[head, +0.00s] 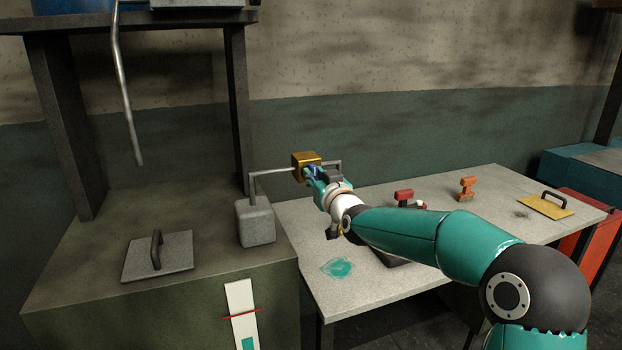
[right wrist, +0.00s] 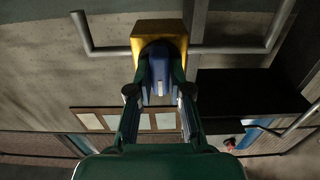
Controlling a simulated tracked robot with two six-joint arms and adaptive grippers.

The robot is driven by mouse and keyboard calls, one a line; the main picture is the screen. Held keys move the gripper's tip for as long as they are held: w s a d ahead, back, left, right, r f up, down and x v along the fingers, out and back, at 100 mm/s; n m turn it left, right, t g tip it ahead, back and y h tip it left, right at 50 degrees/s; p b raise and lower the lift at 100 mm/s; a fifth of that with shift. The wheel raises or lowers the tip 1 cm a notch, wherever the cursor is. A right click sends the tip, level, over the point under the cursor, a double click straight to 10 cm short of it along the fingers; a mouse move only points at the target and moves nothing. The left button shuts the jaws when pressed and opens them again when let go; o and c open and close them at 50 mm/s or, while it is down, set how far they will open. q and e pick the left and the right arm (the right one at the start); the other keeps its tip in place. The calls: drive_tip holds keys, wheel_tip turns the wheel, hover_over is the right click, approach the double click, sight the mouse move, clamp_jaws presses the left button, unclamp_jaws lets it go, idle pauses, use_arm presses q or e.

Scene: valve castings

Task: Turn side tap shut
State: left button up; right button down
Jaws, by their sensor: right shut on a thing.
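The side tap is a brass-yellow block (head: 306,157) set in a thin grey pipe that rises from a grey box. Its blue handle (head: 310,170) faces me, partly hidden by my right gripper (head: 316,180). In the right wrist view the brass block (right wrist: 160,33) sits at the top with the pipe leaving on both sides. The blue handle (right wrist: 159,75) stands upright below it, between the two fingers of my right gripper (right wrist: 159,84), which are shut on it. My left gripper is not in view.
The grey box (head: 256,222) stands on a dark bench beside a handled plate (head: 175,258). A gauge strip (head: 240,300) is on the bench front. The pale table (head: 318,248) holds a teal puddle (head: 338,268), red (head: 404,196) and orange (head: 467,186) handled pieces, and a yellow plate (head: 545,206).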

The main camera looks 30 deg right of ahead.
drive_tip(key=shift+r, duration=0.35)
drive_tip(key=c, duration=1.1)
unclamp_jaws()
drive_tip(key=shift+w+f, duration=0.1)
drive_tip(key=shift+f, duration=0.1)
drive_tip(key=shift+a+f, duration=0.1)
drive_tip(key=v, duration=1.2)
